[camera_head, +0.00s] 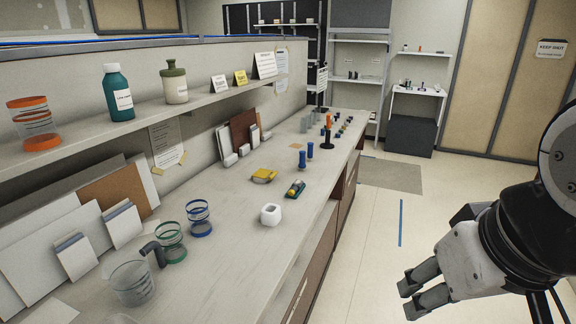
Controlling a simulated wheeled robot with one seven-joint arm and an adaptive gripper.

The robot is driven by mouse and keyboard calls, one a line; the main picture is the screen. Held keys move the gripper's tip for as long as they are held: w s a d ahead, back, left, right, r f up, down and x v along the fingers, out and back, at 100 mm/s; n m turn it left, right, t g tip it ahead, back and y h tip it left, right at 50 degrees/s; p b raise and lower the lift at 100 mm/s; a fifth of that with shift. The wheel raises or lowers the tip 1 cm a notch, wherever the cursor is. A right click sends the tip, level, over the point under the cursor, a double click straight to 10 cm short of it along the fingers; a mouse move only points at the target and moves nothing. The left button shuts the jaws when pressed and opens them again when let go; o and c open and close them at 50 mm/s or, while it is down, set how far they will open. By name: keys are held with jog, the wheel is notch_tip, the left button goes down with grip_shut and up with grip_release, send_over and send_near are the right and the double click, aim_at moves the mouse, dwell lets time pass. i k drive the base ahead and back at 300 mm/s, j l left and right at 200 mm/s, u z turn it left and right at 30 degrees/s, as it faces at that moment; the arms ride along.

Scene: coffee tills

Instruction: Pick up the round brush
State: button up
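I cannot single out the round brush with certainty. Small upright items stand on the long counter (240,235): two blue-topped ones (302,160) near its middle, and a dark one with an orange upper part (327,135) farther back. Several smaller pieces behind them are too small to tell apart. My gripper (408,299) is at the lower right, over the floor and well apart from the counter.
Clear cups with blue (199,217) and green (171,241) bands stand nearer. A shelf (190,104) overhangs the counter's left side. The floor beside it is open.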

aim_at(301, 164)
jog(key=i+l+u, duration=0.3)
jog(key=u, duration=0.25)
jog(key=i+l+u, duration=0.1)
jog(key=l+u, duration=0.15)
jog(key=u, duration=0.2)
jog(key=i+l+u, duration=0.1)
jog(key=l+u, duration=0.2)
jog(key=u, duration=0.15)
jog(key=i+l+u, duration=0.1)
jog(key=l+u, duration=0.2)
jog(key=l, duration=1)
jog(key=l+u, duration=0.3)
jog(key=l, duration=1.45)
jog(key=k+l, duration=0.1)
jog(key=l, duration=0.4)
